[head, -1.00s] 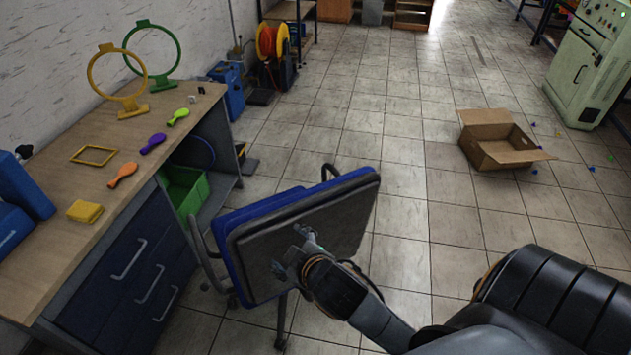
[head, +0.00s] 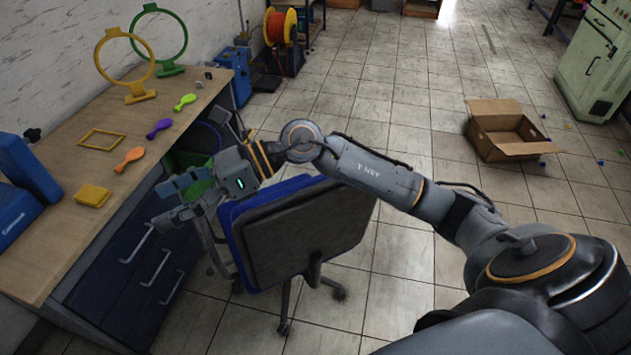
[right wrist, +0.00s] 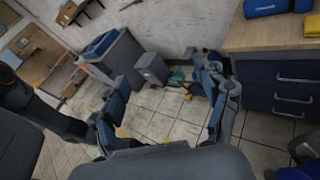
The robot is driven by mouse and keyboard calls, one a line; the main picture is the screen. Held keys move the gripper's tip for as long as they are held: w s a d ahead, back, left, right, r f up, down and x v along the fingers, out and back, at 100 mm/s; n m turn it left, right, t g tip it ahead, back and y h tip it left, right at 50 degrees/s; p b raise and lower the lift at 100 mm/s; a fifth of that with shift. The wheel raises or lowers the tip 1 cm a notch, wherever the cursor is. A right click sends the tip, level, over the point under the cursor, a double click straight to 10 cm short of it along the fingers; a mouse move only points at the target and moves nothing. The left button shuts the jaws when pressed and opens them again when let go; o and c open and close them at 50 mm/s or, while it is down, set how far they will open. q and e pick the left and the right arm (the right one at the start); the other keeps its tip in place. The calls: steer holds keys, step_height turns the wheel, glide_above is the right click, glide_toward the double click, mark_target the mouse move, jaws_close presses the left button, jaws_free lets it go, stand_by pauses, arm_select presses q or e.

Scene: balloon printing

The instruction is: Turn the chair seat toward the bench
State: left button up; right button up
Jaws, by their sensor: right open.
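The office chair stands in front of the bench (head: 60,237). Its dark backrest shell (head: 305,240) faces me, with a blue padded edge (head: 236,247) on its left side. Its legs and casters show below. The seat is mostly hidden behind the backrest. My right arm reaches across above the chair. My right gripper (head: 168,203) is open and empty, left of the backrest and in front of the bench's blue drawers. I cannot tell whether it touches the chair. In the right wrist view its spread fingers (right wrist: 165,120) show with floor between them. My left gripper is out of view.
An open cardboard box (head: 500,135) lies on the floor at right. A grey-green cabinet (head: 597,65) stands at far right.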

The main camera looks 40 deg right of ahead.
steer(key=w+d+f+n+g+h, duration=0.1)
steer(key=w+d+f+n+h, duration=0.15)
steer(key=d+f+h, duration=0.45)
steer(key=n+h, duration=0.1)
steer(key=h, duration=0.8)
glide_toward(317, 181)
steer(key=shift+g, duration=0.3)
steer(key=f+p, duration=0.1)
steer(key=f, duration=0.2)
steer(key=w+f+p, duration=0.1)
steer(key=f, duration=0.3)
steer(key=f+p, duration=0.1)
steer(key=f, duration=0.2)
steer(key=shift+w+f+p, duration=0.3)
steer(key=shift+w, duration=0.1)
jaws_close()
steer(key=shift+d, duration=0.15)
